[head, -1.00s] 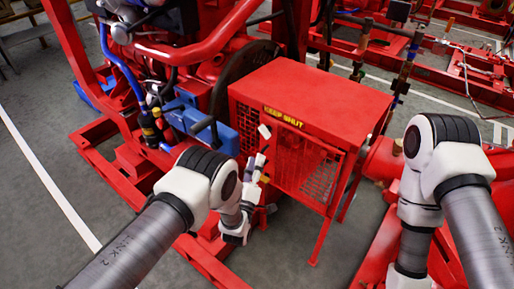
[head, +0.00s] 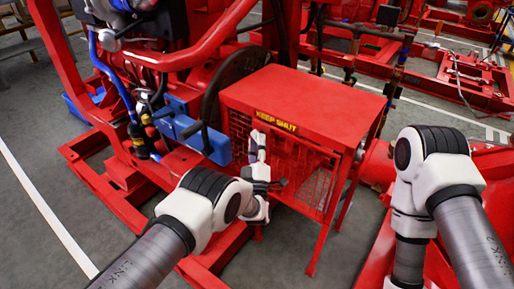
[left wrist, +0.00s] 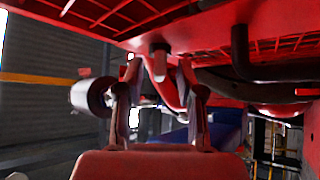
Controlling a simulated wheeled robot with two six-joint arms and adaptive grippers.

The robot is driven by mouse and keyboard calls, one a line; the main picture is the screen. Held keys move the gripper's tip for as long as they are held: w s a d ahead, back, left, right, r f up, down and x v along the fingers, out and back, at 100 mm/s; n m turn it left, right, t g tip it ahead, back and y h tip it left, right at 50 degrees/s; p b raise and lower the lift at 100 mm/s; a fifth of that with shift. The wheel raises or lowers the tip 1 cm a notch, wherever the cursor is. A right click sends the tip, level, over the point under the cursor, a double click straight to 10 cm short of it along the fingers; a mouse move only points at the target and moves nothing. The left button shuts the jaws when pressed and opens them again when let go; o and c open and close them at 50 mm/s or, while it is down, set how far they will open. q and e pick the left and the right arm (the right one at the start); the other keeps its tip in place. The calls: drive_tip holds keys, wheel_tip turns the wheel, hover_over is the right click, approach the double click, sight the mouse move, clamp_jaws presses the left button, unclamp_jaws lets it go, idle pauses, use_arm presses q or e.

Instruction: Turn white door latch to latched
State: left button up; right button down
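The white door latch (head: 257,138) shows as a small pale piece at the left front edge of the red box with the "KEEP SHUT" label. My left gripper (head: 258,158) is just below it, against the mesh front, and partly hides it. In the left wrist view my left gripper's fingers (left wrist: 159,72) point up and stand apart. I cannot tell the latch's exact angle. My right gripper is out of view; only its arm shows at right.
The red box (head: 310,98) has mesh sides and thin legs. A blue block (head: 196,132) and engine parts stand close to the left of my left gripper. Red skid rails (head: 110,190) run below. Grey floor (head: 338,240) is clear in front of the box.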

use_arm(q)
clamp_jaws()
drive_tip(key=shift+w+a+f+m+t+h+b, duration=0.1)
drive_tip(key=shift+m+t+h+b, duration=0.1)
drive_tip(key=shift+m+h+b, duration=1.75)
drive_tip(key=shift+w+a+f+m+t+h+b, duration=0.1)
drive_tip(key=shift+a+m+t+h+b, duration=0.1)
drive_tip(key=shift+m+h+b, duration=1.7)
drive_tip(key=shift+a+f+m+t+h+b, duration=0.1)
drive_tip(key=shift+m+t+h+b, duration=0.1)
drive_tip(key=shift+m+h+b, duration=1.75)
drive_tip(key=shift+m+p, duration=0.6)
drive_tip(key=shift+p, duration=0.15)
unclamp_jaws()
